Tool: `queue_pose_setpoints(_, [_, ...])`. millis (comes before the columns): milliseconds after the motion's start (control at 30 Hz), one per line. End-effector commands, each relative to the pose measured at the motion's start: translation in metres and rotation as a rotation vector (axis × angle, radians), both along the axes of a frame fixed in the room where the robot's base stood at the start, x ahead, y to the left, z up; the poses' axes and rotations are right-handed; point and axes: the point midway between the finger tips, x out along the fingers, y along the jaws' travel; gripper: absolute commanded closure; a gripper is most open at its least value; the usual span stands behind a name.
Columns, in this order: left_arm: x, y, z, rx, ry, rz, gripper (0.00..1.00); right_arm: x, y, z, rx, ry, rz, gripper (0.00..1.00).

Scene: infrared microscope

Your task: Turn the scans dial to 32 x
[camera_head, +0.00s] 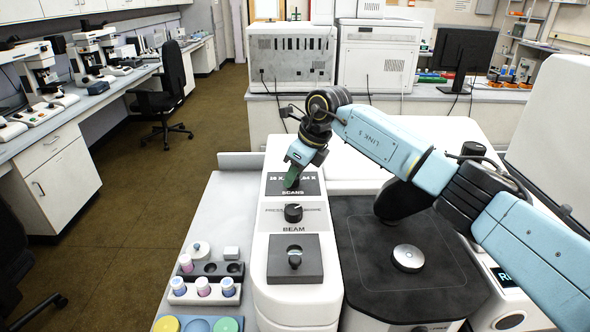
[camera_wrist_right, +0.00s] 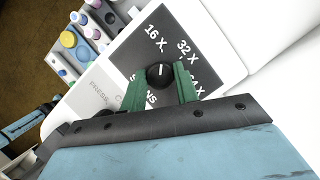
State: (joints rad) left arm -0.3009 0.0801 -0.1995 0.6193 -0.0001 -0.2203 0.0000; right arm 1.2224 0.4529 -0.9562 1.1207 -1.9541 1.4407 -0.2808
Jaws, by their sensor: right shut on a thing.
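The scans dial (camera_wrist_right: 159,75) is a small round black knob with a white pointer line, set in a dark panel (camera_head: 312,187) at the back of the microscope's white left column. In the right wrist view its pointer aims nearly straight up, between the 16 X label and the 32 X label (camera_wrist_right: 188,48). My right gripper (camera_head: 292,184) reaches down onto the dial from above, its green fingers on either side and shut on it. In the head view the gripper hides the dial.
The beam dial (camera_head: 293,212) sits just in front on the same column, with a grey plate and small knob (camera_head: 295,259) nearer. A dark stage with a round metal disc (camera_head: 408,258) lies to the right. A vial rack (camera_head: 204,291) stands at left.

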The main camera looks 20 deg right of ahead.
Motion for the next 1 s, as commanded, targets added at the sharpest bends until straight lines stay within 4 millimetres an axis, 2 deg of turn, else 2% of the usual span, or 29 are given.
queue_pose_setpoints(233, [0.0006, -0.0002, 0.0066, 0.0, -0.001, 0.0, 1.0, -0.0007, 0.0006, 0.0017, -0.002, -0.003, -0.233, 0.93])
queue_pose_setpoints(600, [0.0012, -0.0004, 0.005, 0.0, -0.002, 0.0, 1.0, -0.0011, 0.0027, 0.0006, -0.002, -0.004, -0.544, 0.93])
queue_pose_setpoints(1000, [0.0015, -0.0007, 0.0018, -0.001, -0.003, -0.001, 1.0, -0.0013, 0.0036, 0.0009, -0.001, -0.002, -0.722, 0.93])
